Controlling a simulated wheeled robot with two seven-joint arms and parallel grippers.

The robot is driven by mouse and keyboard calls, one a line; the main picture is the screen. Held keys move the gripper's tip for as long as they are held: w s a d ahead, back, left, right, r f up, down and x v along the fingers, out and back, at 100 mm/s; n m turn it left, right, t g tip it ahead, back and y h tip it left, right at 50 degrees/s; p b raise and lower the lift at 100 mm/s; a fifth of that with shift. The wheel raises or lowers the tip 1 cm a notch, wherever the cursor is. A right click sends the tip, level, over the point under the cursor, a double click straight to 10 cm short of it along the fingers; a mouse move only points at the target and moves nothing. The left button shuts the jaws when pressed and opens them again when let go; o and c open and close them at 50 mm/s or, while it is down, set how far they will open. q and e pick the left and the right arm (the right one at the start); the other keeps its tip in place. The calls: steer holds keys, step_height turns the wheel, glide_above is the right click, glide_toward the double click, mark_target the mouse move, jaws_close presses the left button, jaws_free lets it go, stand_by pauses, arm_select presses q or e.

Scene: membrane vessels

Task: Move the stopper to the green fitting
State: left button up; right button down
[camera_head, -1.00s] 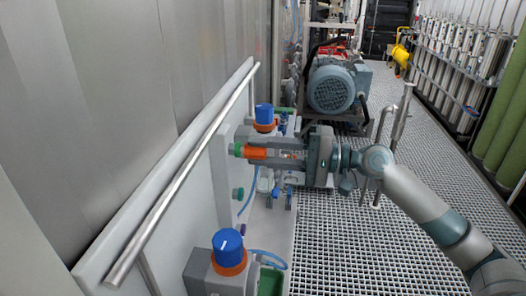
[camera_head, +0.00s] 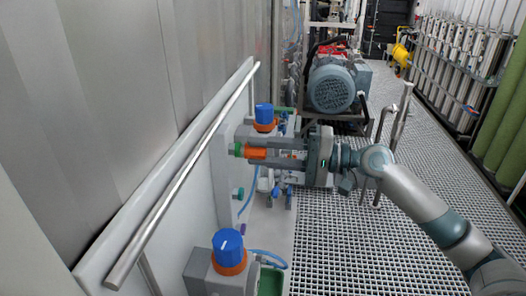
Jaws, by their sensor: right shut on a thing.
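The orange stopper (camera_head: 256,153) lies level in the middle of the view. Its left end meets a green fitting (camera_head: 238,149) on the upright grey panel; I cannot tell how deep it sits. My right gripper (camera_head: 270,154) comes in from the right and is shut on the stopper. Its fingers hide the stopper's right end. A second green fitting (camera_head: 238,193) is lower on the panel, apart from the stopper. My left gripper is out of view.
Blue-capped valves stand behind the stopper (camera_head: 264,114) and in front of it (camera_head: 229,249). A metal handrail (camera_head: 185,180) runs along the left. A purple fitting (camera_head: 242,229) sits low on the panel. A blue-grey motor (camera_head: 331,90) stands behind.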

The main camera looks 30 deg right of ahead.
steer(key=shift+w+a+p, duration=0.35)
steer(key=shift+a+p, duration=0.05)
steer(key=shift+p, duration=0.1)
steer(key=c, duration=1.3)
jaws_free()
steer(key=shift+s+d+f+b, duration=0.15)
steer(key=shift+s+d+b, duration=0.2)
steer(key=shift+d+b, duration=0.15)
steer(key=b+v, duration=0.7)
steer(key=v, duration=0.9)
steer(key=shift+b, duration=0.35)
